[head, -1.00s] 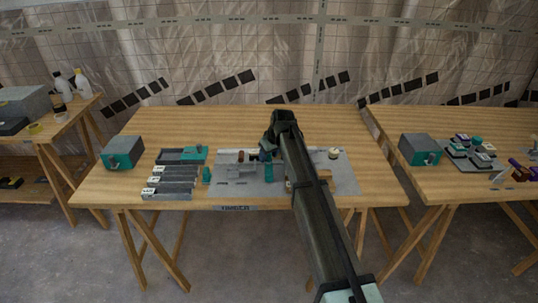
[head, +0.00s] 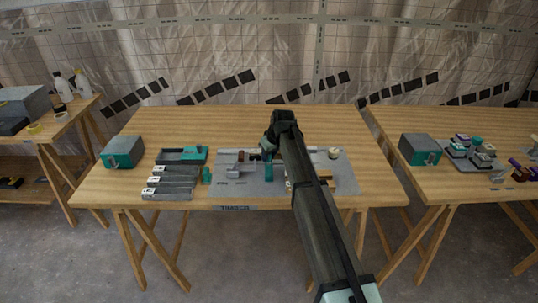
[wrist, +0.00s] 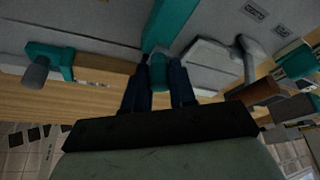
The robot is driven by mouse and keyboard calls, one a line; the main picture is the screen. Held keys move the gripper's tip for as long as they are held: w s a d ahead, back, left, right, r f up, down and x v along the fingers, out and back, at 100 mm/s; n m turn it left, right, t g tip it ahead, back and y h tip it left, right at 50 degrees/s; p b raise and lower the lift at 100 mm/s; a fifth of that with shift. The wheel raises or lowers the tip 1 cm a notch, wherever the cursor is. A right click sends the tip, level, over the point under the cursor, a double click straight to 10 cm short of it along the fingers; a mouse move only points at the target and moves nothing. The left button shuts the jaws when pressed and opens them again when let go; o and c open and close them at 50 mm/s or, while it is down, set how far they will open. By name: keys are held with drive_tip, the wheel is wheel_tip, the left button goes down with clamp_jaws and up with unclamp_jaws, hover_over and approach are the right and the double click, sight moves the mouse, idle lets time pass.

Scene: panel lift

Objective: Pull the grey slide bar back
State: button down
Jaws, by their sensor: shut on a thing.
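My gripper (wrist: 160,78) is shut on a small teal grip (wrist: 160,70), with one dark finger on each side of it. A teal strip (wrist: 172,22) runs along the panel just behind the grip. The grey panel (head: 340,178) lies on the middle table, and my gripper (head: 267,153) is low over its left half. A grey bar-like part (wrist: 215,57) lies beside the grip in the wrist view. I cannot tell whether it is the slide bar or joined to the grip. My arm hides the panel's middle in the head view.
A teal bracket with a grey knob (wrist: 36,70) is on the other side. Several grey trays (head: 172,180) and a grey-teal box (head: 123,152) stand left of the panel. The table's back is clear.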

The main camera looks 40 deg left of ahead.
drive_tip(key=s+d, duration=0.5)
drive_tip(key=shift+s+d, duration=0.25)
drive_tip(key=shift+d, duration=0.1)
drive_tip(key=c, duration=1)
unclamp_jaws()
drive_tip(key=shift+o, duration=0.4)
drive_tip(key=shift+r, duration=0.1)
drive_tip(key=shift+r, duration=0.3)
drive_tip(key=v, duration=1.3)
drive_tip(key=shift+d, duration=0.1)
